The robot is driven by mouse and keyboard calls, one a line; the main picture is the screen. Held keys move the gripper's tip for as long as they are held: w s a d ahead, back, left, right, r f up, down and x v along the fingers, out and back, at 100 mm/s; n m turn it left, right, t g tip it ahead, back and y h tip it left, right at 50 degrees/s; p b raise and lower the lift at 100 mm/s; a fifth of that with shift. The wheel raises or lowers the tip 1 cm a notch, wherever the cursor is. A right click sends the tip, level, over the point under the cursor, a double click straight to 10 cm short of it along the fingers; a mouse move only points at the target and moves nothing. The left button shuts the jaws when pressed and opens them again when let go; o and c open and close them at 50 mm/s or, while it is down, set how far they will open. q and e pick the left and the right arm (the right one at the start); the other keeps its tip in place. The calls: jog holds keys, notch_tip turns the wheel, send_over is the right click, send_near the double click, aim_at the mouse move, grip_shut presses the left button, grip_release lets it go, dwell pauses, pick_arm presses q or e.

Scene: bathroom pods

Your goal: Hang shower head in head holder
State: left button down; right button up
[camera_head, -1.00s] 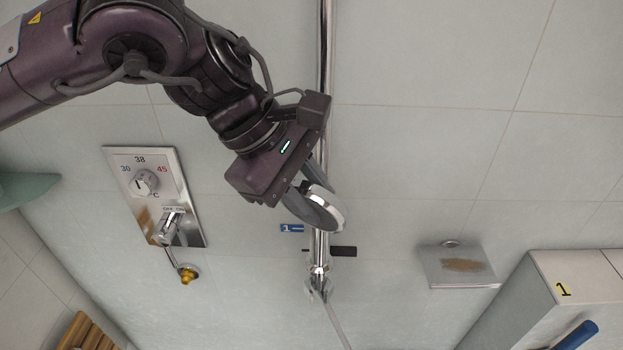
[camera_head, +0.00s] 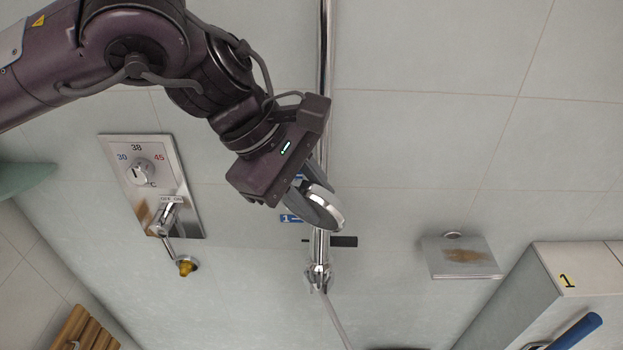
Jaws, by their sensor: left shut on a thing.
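My left gripper (camera_head: 314,203) comes in from the upper left and is shut on the shower head (camera_head: 329,206), a round chrome and grey piece partly hidden by the fingers. The shower head is in front of the vertical chrome riser rail (camera_head: 326,60). Just below it on the rail is a holder with a dark side lever (camera_head: 344,241). A chrome fitting (camera_head: 318,274) sits lower, with a pale hose (camera_head: 337,320) running down from it. I cannot tell whether the shower head touches the rail or holder. My right gripper is not in view.
A soap shelf (camera_head: 460,270) is at right.

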pick_arm(q)
jog(key=shift+f+b, duration=1)
jog(key=shift+f, duration=0.4)
jog(key=c, duration=1.1)
grip_release()
jog(key=shift+o, duration=0.2)
jog(key=b+v, duration=0.1)
jog(key=v, duration=0.7)
